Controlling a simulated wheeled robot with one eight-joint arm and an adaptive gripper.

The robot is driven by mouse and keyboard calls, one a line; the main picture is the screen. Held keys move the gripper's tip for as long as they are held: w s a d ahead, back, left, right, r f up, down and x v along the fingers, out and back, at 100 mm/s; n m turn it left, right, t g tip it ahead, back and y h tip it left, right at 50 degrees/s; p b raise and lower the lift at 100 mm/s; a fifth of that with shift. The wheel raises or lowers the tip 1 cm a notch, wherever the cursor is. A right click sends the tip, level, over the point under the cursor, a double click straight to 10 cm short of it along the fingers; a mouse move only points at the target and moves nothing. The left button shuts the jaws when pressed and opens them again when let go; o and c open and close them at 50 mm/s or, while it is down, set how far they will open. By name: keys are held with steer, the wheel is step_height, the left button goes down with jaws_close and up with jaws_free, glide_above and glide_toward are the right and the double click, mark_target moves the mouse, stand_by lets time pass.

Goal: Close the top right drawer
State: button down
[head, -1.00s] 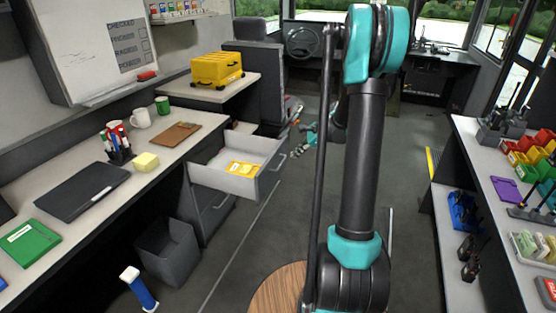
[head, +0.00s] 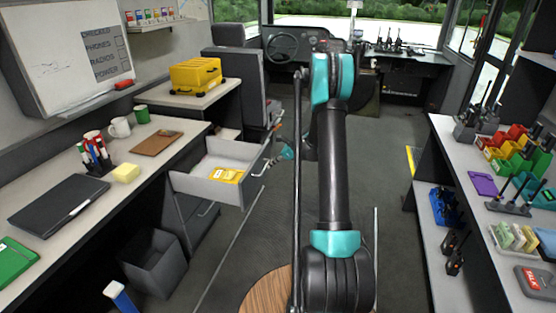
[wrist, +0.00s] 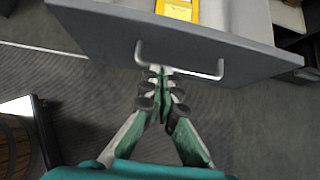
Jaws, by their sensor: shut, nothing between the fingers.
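The open grey drawer (head: 205,190) sticks out from the desk's right end in the head view, with a yellow packet (head: 226,175) inside. In the wrist view its front panel (wrist: 235,57) crosses the top, with a metal bar handle (wrist: 181,64) on it. My gripper (wrist: 158,72) is shut and empty, its fingertips at the handle's left half. I cannot tell whether they touch the handle or panel. In the head view my gripper (head: 284,152) is small, just right of the drawer front and partly hidden by my arm.
Below the open drawer is a shut drawer (head: 205,213). A grey bin (head: 154,262) stands on the floor at the left. A shelf unit (head: 455,165) with radios runs along the right. The floor between is mostly clear.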

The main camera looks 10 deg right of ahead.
mark_target(255, 167)
steer(key=w+a, duration=0.1)
steer(key=a, duration=0.1)
steer(key=w+a+f, duration=0.1)
steer(key=shift+w+a+f, duration=0.1)
steer(key=shift+a, duration=0.3)
steer(key=shift+w+a, duration=0.15)
steer(key=shift+a, duration=0.15)
steer(key=shift+a, duration=0.1)
